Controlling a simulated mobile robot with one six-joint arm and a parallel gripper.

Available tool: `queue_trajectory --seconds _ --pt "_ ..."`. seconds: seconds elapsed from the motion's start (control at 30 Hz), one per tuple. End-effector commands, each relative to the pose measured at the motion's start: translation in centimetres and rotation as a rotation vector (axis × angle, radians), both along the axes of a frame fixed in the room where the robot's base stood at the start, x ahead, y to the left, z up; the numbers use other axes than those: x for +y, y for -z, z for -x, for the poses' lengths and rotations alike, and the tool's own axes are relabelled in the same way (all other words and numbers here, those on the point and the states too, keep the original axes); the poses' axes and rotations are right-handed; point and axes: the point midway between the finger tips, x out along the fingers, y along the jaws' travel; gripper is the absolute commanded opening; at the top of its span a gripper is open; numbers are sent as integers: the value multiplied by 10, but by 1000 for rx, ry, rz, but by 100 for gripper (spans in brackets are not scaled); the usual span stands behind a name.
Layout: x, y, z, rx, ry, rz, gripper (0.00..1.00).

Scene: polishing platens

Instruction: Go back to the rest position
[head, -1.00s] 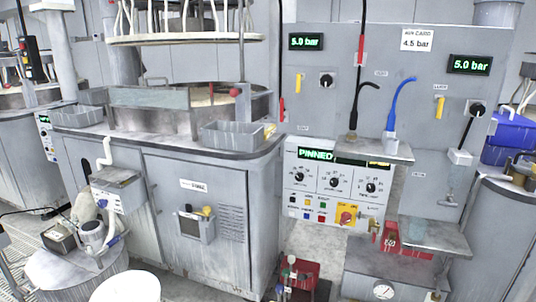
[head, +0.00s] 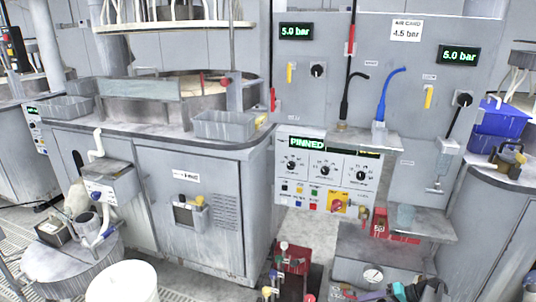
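My gripper is not in the head view, so I cannot see whether it is open or shut. The view faces a polishing machine with a round platen basin (head: 150,108) on a grey cabinet (head: 205,215). To its right is a grey panel (head: 385,60) with two green "5.0 bar" displays (head: 296,31). A control box (head: 325,172) below it reads "PINNED".
A white bucket (head: 122,283) and a grey drum (head: 72,262) stand on the floor at lower left. A red box (head: 293,258) with small items is at bottom centre. A blue bin (head: 497,118) sits on the right-hand cabinet. Some floor shows between the cabinets.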

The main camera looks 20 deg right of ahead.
Motion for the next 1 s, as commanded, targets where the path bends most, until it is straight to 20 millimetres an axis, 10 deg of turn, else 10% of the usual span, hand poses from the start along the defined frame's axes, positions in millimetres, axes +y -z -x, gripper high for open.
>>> queue_trajectory --seconds 0.47,1.0 --pt "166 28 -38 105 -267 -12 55" --pt "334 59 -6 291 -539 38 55"
